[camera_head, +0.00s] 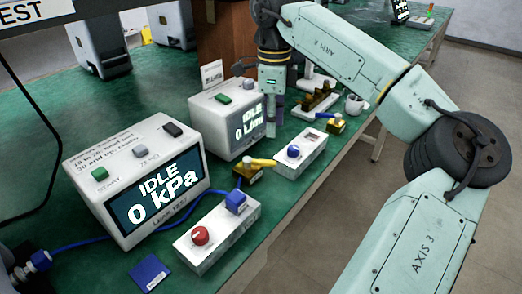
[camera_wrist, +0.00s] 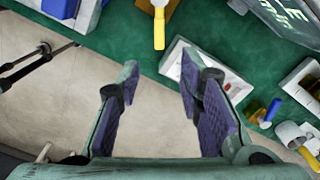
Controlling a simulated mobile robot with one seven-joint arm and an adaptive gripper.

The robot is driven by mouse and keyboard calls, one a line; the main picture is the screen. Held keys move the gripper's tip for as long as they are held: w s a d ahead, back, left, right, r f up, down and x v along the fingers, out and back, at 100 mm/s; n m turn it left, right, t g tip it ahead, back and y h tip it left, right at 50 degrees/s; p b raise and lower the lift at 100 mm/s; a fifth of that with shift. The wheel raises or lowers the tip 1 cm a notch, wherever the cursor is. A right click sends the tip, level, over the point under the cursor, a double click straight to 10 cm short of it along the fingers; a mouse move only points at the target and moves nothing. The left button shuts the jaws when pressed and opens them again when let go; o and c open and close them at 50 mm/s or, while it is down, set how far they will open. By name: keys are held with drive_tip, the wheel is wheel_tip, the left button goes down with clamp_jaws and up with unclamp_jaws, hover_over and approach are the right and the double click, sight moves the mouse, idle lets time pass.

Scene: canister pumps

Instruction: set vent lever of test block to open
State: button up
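No readable label in the frames tells which white block is the test block. A white block with a red knob (camera_head: 200,235) and a blue part (camera_head: 235,201) stands at the front. A second white block (camera_head: 301,157), with a blue knob, stands behind it. A brass valve (camera_head: 247,173) with a yellow lever (camera_head: 262,163) sits between them; the lever points right, toward the table edge. In the wrist view the yellow lever (camera_wrist: 159,32) is at top centre. A second brass valve (camera_head: 337,125) has a blue lever (camera_head: 324,115). My gripper (camera_wrist: 157,85) is open and empty, above the second block.
Two white display units stand on the green table: a large one (camera_head: 84,158) reading "IDLE 0 kPa" and a smaller one (camera_head: 200,105). A blue tube runs from the large unit. A blue card (camera_head: 150,272) lies at the front. A white cup (camera_head: 354,104) stands near the far edge.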

sight(271, 161)
wheel_tip(271, 161, down, 11)
drive_tip(key=shift+r+p, duration=0.2)
drive_tip(key=shift+p, duration=0.65)
drive_tip(key=shift+c, duration=0.4)
clamp_jaws()
